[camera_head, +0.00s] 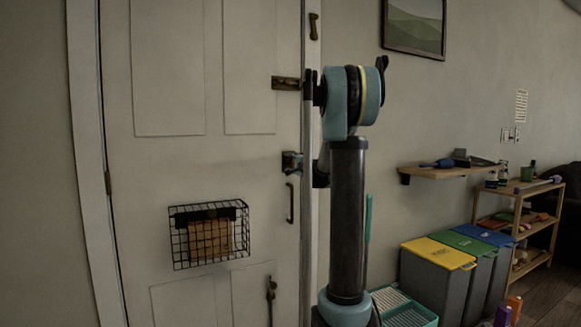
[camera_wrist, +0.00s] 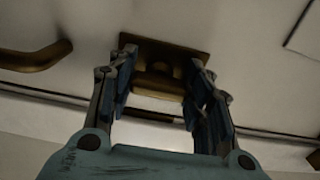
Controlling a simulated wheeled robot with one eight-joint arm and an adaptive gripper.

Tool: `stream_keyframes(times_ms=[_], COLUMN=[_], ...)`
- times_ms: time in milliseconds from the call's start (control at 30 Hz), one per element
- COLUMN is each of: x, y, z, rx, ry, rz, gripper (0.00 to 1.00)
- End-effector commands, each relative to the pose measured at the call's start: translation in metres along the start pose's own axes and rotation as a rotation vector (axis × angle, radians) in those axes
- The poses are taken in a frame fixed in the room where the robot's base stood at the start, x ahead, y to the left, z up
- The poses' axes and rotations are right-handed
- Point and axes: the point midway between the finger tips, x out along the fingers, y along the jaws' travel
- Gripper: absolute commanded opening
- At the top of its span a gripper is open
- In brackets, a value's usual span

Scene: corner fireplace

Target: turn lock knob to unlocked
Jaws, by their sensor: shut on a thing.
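A brass lock plate (camera_wrist: 190,52) is mounted on the pale door (camera_head: 150,160). Its lock knob (camera_wrist: 158,72) stands out from the plate between my fingers in the wrist view. My gripper (camera_wrist: 160,88) is shut on the knob, with one blue-and-dark finger on each side of it. In the head view my gripper (camera_head: 292,162) is small and dark at the door's right edge, just above the pull handle (camera_head: 290,203). The arm column hides much of my wrist there, and the knob cannot be made out. Fingers partly cover the plate.
The handle's brass end (camera_wrist: 35,54) lies left of my gripper in the wrist view. A latch (camera_head: 286,83) is higher on the door, and a wire basket (camera_head: 210,234) hangs lower. Right are a wall shelf (camera_head: 450,172), bins (camera_head: 435,275) and a rack (camera_head: 535,225).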

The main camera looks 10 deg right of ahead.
Motion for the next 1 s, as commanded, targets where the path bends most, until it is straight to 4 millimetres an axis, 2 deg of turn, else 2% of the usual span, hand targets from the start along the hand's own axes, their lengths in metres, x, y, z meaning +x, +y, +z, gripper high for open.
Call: stream_keyframes(times_ms=[400, 433, 500, 867, 1000], x=[-0.0004, -0.0004, -0.0004, -0.0012, -0.0096], y=[0.0020, 0.0020, 0.0018, 0.0006, 0.0005], z=[0.0027, 0.0027, 0.0023, 0.0007, 0.0002], rx=[-0.010, -0.009, -0.009, -0.007, -0.006], ry=[-0.005, -0.005, -0.004, -0.001, 0.000], rz=[0.002, 0.002, 0.001, 0.001, 0.001], gripper=[0.22, 0.52, 0.67, 0.67, 0.67])
